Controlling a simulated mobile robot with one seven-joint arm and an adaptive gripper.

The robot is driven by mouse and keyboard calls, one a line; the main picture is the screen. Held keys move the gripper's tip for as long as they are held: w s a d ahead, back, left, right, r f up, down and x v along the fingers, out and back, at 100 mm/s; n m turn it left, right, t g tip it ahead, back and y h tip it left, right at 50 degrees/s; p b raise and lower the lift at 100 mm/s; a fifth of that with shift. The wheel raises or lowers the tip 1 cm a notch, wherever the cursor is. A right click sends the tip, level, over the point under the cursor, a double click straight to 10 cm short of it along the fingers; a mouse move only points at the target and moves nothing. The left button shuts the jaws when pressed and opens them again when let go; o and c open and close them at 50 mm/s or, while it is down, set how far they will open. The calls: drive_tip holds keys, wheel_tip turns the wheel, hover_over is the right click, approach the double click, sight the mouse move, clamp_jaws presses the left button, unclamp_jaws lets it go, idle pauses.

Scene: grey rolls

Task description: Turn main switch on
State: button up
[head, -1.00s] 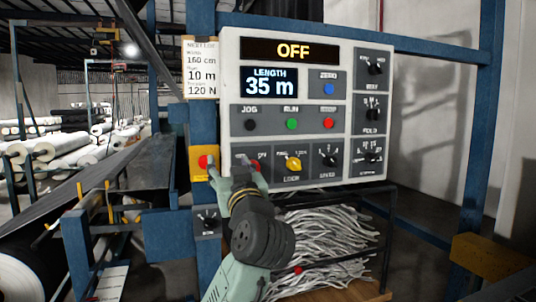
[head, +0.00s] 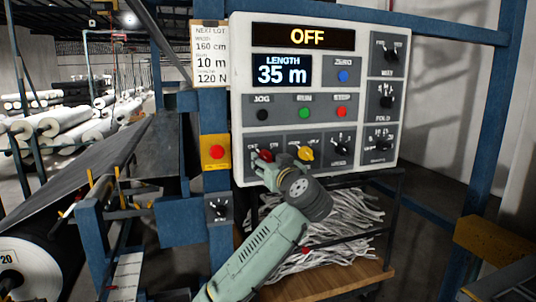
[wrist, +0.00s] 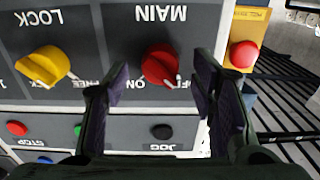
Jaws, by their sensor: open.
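The main switch is a red rotary knob (wrist: 162,64) under the upside-down label MAIN in the wrist view. Its white pointer end lies towards the OFF label. In the head view the red knob (head: 266,155) shows partly behind my gripper (head: 270,162), at the panel's lower left. The panel's top display (head: 307,37) reads OFF. My gripper (wrist: 162,74) is open in the wrist view, with one dark finger on each side of the knob. Both fingers look apart from it; exact depth is hard to tell.
The yellow LOCK knob (wrist: 43,66) sits beside the main switch. A red emergency button (wrist: 243,54) on a yellow plate is on the other side. JOG (head: 262,115), RUN (head: 304,113) and STOP (head: 341,112) buttons are above the knob row. A blue post (head: 213,120) stands left of the panel.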

drive_tip(key=shift+w+a, duration=0.2)
drive_tip(key=shift+w, duration=0.4)
drive_tip(key=shift+c, duration=0.6)
drive_tip(key=c, duration=1)
